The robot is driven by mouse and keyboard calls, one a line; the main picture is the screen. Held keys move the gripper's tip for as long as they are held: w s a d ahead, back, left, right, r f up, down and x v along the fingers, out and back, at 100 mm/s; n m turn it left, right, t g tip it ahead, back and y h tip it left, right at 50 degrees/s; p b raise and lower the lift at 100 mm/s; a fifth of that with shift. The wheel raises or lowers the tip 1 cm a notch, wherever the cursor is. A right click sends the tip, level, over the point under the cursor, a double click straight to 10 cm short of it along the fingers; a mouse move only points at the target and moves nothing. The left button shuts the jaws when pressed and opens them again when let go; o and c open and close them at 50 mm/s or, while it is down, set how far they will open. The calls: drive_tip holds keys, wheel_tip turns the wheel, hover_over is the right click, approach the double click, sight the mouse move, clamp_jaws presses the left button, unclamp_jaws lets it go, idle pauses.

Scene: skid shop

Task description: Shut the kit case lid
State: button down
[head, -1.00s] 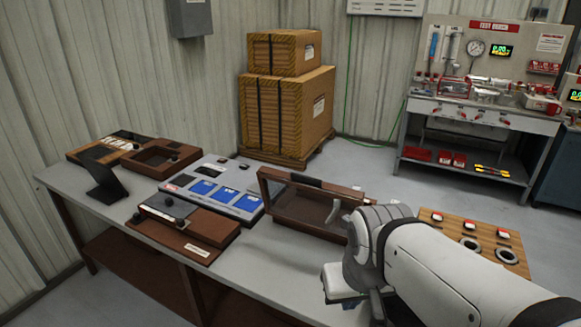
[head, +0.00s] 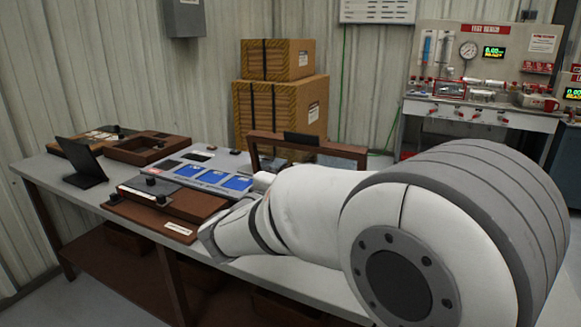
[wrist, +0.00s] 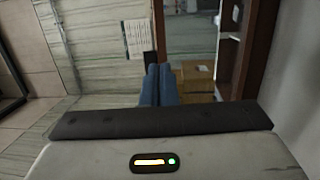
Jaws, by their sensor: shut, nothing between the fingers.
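The kit case lid (head: 262,137), a brown frame with a clear pane and a dark piece on its top edge, stands raised in the head view. The case body below it is mostly hidden behind my arm. In the wrist view my gripper (wrist: 162,72) shows two blue-grey fingers pressed together with nothing between them. A brown frame (wrist: 240,45) around a clear pane, apparently the lid, is just right of the fingers. Whether they touch it cannot be told. In the head view my arm hides the fingers.
A panel with blue screens (head: 238,182) and a brown box (head: 185,203) with dark knobs lie left of the case on the grey bench (head: 85,208). A black stand (head: 85,165) is farther left. Stacked cartons (head: 280,105) and a test bench (head: 480,115) stand behind.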

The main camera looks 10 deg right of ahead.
drive_tip(key=w+a+n+t, duration=0.1)
drive_tip(key=w+a+t, duration=0.1)
drive_tip(key=a+t, duration=0.15)
approach(301, 137)
drive_tip(key=shift+n+g+y, duration=0.25)
drive_tip(key=shift+n+y, duration=0.05)
drive_tip(key=shift+y, duration=0.1)
drive_tip(key=x, duration=0.6)
drive_tip(key=shift+w+d+r, duration=0.1)
drive_tip(key=shift+d+r, duration=0.25)
drive_tip(key=shift+r, duration=0.1)
